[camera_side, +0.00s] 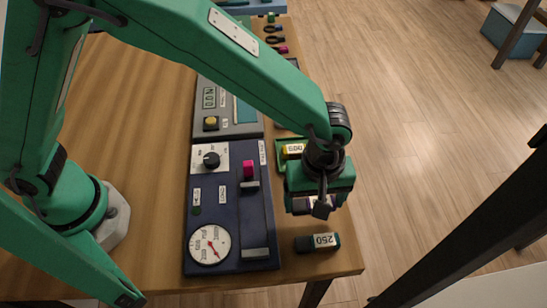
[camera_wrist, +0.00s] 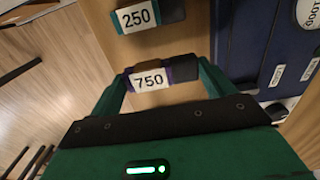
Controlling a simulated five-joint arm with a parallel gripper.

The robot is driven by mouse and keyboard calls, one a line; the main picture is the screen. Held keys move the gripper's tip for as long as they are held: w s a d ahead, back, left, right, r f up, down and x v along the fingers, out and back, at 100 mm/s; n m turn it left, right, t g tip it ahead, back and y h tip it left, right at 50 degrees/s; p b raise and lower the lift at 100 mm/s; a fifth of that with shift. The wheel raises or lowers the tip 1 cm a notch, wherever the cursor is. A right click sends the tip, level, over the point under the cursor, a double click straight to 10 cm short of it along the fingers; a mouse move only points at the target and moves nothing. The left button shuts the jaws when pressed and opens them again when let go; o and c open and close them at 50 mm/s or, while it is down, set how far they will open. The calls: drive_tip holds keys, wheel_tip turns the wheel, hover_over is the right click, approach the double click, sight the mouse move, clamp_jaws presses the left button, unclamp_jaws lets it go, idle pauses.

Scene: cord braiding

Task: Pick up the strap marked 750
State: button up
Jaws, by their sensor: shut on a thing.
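The strap marked 750 (camera_wrist: 150,79) is a dark block with purple by its white label. In the wrist view it lies crosswise between the two green fingers of my gripper (camera_wrist: 163,76), which is shut on it from its ends. In the side view my gripper (camera_side: 320,200) is at the table's right edge and hides most of this strap. I cannot tell whether the strap touches the table or is raised.
The strap marked 250 (camera_side: 318,242) lies close by, nearer the table's front corner; it also shows in the wrist view (camera_wrist: 139,17). A blue panel (camera_side: 232,235) with a dial stands left.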

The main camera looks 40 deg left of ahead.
drive_tip(key=s+d+r, duration=0.2)
drive_tip(key=s+r, duration=0.4)
drive_tip(key=s, duration=0.5)
drive_tip(key=shift+s+r, duration=0.2)
drive_tip(key=shift+r, duration=0.15)
